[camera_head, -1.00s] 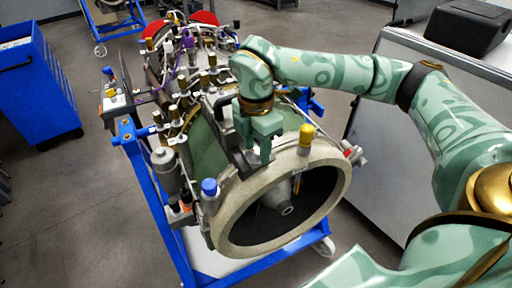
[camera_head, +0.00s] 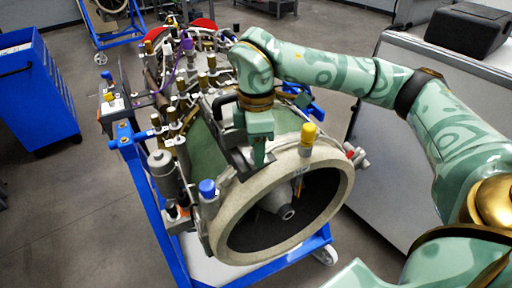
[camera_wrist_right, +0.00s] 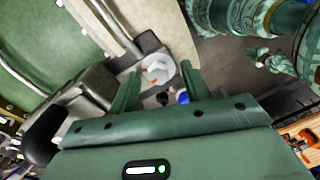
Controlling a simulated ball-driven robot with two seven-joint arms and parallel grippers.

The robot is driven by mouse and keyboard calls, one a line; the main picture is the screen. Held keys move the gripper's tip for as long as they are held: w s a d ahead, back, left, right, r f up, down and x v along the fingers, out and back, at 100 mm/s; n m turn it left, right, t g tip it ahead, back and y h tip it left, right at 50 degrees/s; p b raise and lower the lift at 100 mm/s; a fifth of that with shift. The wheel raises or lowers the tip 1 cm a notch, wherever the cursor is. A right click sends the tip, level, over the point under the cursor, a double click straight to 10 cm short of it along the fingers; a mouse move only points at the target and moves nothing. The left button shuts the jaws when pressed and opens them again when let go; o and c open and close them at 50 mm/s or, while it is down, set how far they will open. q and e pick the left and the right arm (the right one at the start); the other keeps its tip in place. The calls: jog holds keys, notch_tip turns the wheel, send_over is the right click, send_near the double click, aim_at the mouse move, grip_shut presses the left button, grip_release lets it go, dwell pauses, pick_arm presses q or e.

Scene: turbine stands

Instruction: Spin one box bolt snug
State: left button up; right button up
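The turbine (camera_head: 215,150) lies on a blue wheeled stand, its round pale rim (camera_head: 335,200) facing me. A dark box (camera_head: 232,138) with a black handle sits on its upper side, beside my right gripper (camera_head: 259,162). The box also shows in the right wrist view (camera_wrist_right: 88,88). There, a pale hex bolt head (camera_wrist_right: 157,68) with a small orange mark sits by the box's end. My right gripper's fingers (camera_wrist_right: 160,76) are apart, with the bolt head between and just beyond their tips; I cannot tell whether they touch it. The left gripper is not in view.
A yellow cap (camera_head: 309,134) stands on the rim close to the right gripper, and a blue cap (camera_head: 207,187) on its left. Pipes and fittings crowd the turbine behind. A blue cabinet (camera_head: 35,85) stands left, a grey bench (camera_head: 375,150) right. Floor is open at lower left.

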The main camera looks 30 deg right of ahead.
jog(key=shift+o, duration=0.8)
jog(key=shift+w, duration=0.1)
jog(key=shift+r+p, duration=1.9)
jog(key=shift+r, duration=0.65)
jog(key=shift+f, duration=0.1)
